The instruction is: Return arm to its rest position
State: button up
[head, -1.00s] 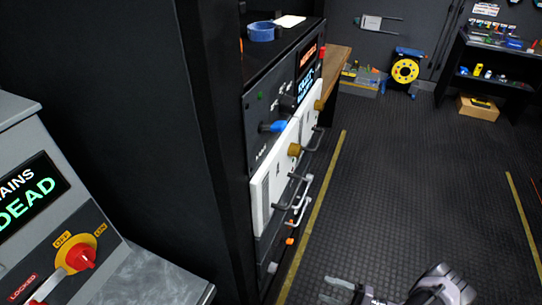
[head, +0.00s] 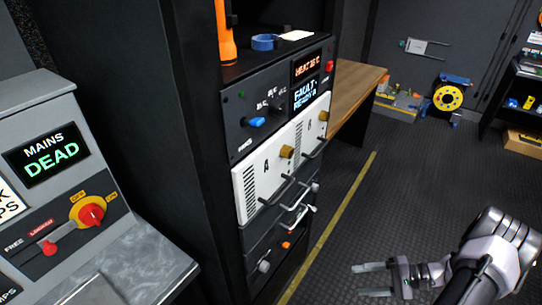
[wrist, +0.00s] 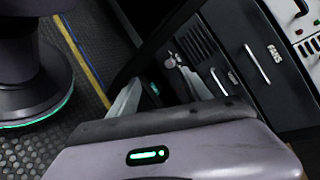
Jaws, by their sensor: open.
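My gripper (head: 375,280) is at the lower right of the head view, over the dark ribbed floor and to the right of the equipment rack. Its two fingers point left, apart, with nothing visible between them. My wrist and forearm come in from the right edge. In the wrist view the open fingers (wrist: 162,97) show above the grey gripper body, with dark drawer fronts (wrist: 245,62) beyond them.
The rack with white modules (head: 262,175) and protruding handles stands left of my gripper. A grey mains panel (head: 60,150) reading DEAD is at far left. A wooden bench (head: 355,88) and a yellow reel (head: 448,98) are behind. The floor (head: 400,190) around my arm looks clear.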

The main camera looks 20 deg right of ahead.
jog(key=w+a+r+n+g+h, duration=0.25)
jog(key=a+r, duration=0.35)
jog(key=r, duration=0.5)
jog(key=w+a+r+n+g+h, duration=0.2)
jog(key=w+a+r+g+h, duration=0.3)
jog(key=r, duration=0.6)
jog(key=s+a+r+n+t+h, duration=0.1)
jog(key=s+a+r+t, duration=0.2)
jog(key=s+a+r, duration=0.3)
jog(key=s+a+r+n+t+h, duration=0.2)
jog(key=s+a+r+t, duration=0.2)
jog(key=a, duration=0.7)
notch_tip(320, 180, up, 3)
jog(key=shift+s+a+r, duration=0.1)
jog(key=shift+s+a, duration=0.15)
jog(key=shift+s, duration=0.8)
